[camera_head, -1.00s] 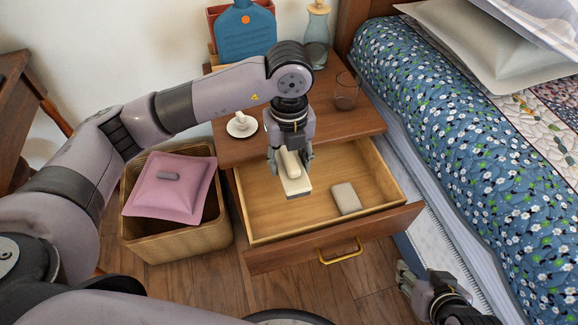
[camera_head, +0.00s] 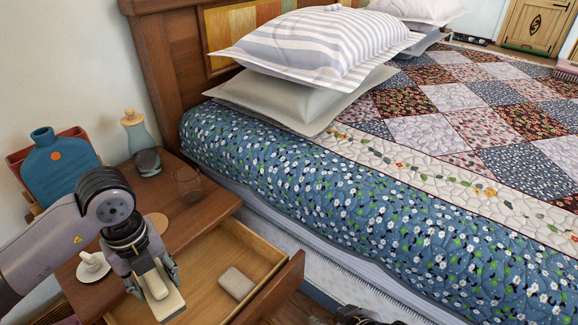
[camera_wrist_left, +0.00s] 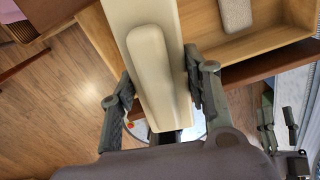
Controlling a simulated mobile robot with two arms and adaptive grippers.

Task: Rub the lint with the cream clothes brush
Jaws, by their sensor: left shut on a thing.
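The cream clothes brush (camera_head: 162,299) has a long pale body with a rounded raised grip. My left gripper (camera_head: 153,279) is shut on it and holds it over the left part of the open drawer. In the left wrist view the brush (camera_wrist_left: 158,75) lies between the two fingers of the left gripper (camera_wrist_left: 160,95). My right gripper (camera_head: 356,316) shows only in part at the bottom edge of the head view, and its jaws cannot be made out. I cannot make out any lint in these frames.
The drawer (camera_head: 262,300) stands open with a grey block (camera_head: 236,283) inside. On the nightstand (camera_head: 207,207) are a cup (camera_head: 92,262), a glass (camera_head: 188,184), a blue-grey bottle (camera_head: 146,160) and a blue vessel (camera_head: 55,165). The bed (camera_head: 400,215) with pillows (camera_head: 310,45) fills the right.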

